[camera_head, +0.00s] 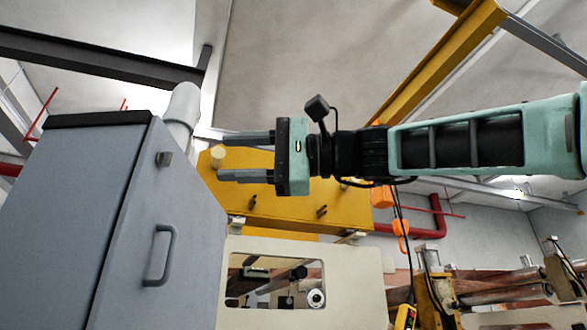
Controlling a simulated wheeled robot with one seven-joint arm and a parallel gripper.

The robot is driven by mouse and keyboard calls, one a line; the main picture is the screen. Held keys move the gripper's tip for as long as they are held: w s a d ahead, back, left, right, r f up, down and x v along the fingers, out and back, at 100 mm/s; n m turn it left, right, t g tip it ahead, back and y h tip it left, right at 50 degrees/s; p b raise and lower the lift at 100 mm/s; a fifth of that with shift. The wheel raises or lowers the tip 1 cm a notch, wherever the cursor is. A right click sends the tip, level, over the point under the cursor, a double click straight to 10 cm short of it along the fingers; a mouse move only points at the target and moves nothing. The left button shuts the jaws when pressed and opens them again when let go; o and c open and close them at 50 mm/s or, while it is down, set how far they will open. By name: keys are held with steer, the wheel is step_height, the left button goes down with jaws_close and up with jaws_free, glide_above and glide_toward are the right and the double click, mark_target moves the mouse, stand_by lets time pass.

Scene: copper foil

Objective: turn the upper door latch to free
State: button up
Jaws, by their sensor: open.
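The upper door latch (164,158) is a small dark grey block near the top of the door (150,220) of a blue-grey cabinet (65,210) at the left. The door looks closed. My gripper (221,157) is to the right of the latch at about the same height in the picture. Its two dark fingers point left towards the door, are open and apart, and have nothing between them that I can tell is held. There is a visible gap between the fingertips and the latch. The latch's exact turn is too small to tell.
A grey D-shaped handle (160,256) stands out from the door below the latch. A yellow beam (270,205) and a pale panel with a window (345,270) are behind my gripper. A light grey pipe (182,112) rises behind the cabinet. Orange hooks with cables (400,232) hang at the right.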

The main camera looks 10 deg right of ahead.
steer(key=s+d+b, duration=0.1)
steer(key=d, duration=0.7)
steer(key=shift+d+b, duration=0.15)
steer(key=shift+b, duration=0.15)
steer(key=w+a+f+h+p, duration=0.15)
steer(key=f+h, duration=0.25)
steer(key=f, duration=1.2)
steer(key=a+f+h, duration=0.3)
steer(key=f+h, duration=0.1)
steer(key=f, duration=1.2)
steer(key=s+d+f+n+g+h, duration=0.1)
steer(key=s+d+f+n+h, duration=0.2)
steer(key=f, duration=0.6)
steer(key=s+d+f+n+h, duration=0.3)
steer(key=s+d+f, duration=0.3)
steer(key=s+f, duration=0.2)
steer(key=s+d+f+n+g+h, duration=0.1)
steer(key=s+d+f+n+h, duration=0.2)
steer(key=f, duration=0.9)
steer(key=shift+s+d+f+g+p, duration=0.2)
steer(key=shift+s+d+g+p, duration=0.15)
steer(key=shift+s+d, duration=0.85)
